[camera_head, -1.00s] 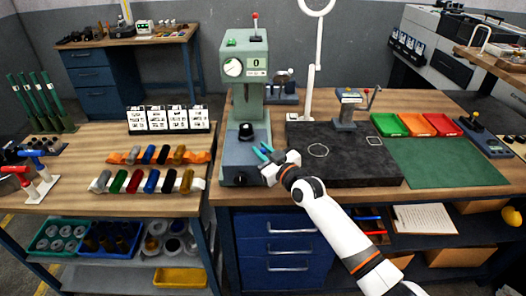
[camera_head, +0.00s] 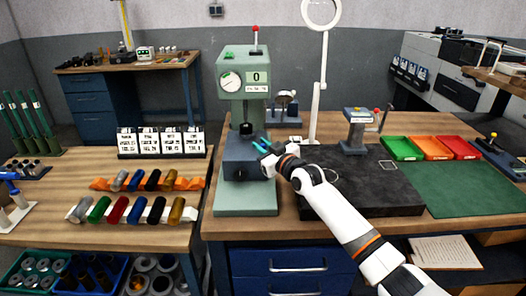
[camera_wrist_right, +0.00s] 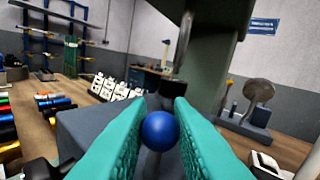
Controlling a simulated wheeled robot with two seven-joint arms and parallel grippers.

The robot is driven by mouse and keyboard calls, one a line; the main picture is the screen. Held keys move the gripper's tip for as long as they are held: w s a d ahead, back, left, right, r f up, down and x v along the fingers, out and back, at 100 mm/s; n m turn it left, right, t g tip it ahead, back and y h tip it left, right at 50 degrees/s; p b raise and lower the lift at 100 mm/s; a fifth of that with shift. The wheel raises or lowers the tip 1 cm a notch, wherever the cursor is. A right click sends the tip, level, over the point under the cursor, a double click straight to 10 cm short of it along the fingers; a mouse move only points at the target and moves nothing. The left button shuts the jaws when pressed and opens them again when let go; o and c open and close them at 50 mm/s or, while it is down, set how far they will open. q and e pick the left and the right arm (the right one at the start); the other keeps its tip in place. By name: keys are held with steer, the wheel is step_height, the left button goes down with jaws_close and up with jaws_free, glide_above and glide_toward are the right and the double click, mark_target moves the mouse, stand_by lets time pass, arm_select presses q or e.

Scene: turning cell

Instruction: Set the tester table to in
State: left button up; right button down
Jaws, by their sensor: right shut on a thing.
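The green tester (camera_head: 244,85), with a round dial and a display reading 0, stands on the left part of the bench. Its blue-grey table (camera_head: 243,170) sits back on the pale green base (camera_head: 246,198), under the head, and bare base shows in front of it. My right gripper (camera_head: 264,147) is at the right side of the table. In the right wrist view, its teal fingers are shut on a blue ball knob (camera_wrist_right: 160,131), with the table's block (camera_wrist_right: 85,125) beside it. My left gripper is not in view.
A dark stone plate (camera_head: 375,190) lies right of the tester, under my right arm. A magnifier lamp (camera_head: 316,95) stands behind. Green, orange and red trays (camera_head: 432,147) lie at the right. Coloured cylinders (camera_head: 130,210) lie on the left bench.

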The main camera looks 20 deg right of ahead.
steer(key=shift+d+r, duration=0.1)
steer(key=shift+r, duration=0.1)
steer(key=c, duration=1.6)
jaws_free()
steer(key=shift+o, duration=1.3)
steer(key=shift+w+f, duration=0.1)
steer(key=shift+w, duration=0.05)
steer(key=shift+f, duration=0.1)
arm_select(q)
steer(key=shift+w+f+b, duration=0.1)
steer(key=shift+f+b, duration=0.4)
steer(key=shift+b, duration=0.05)
arm_select(e)
steer(key=v, duration=1.2)
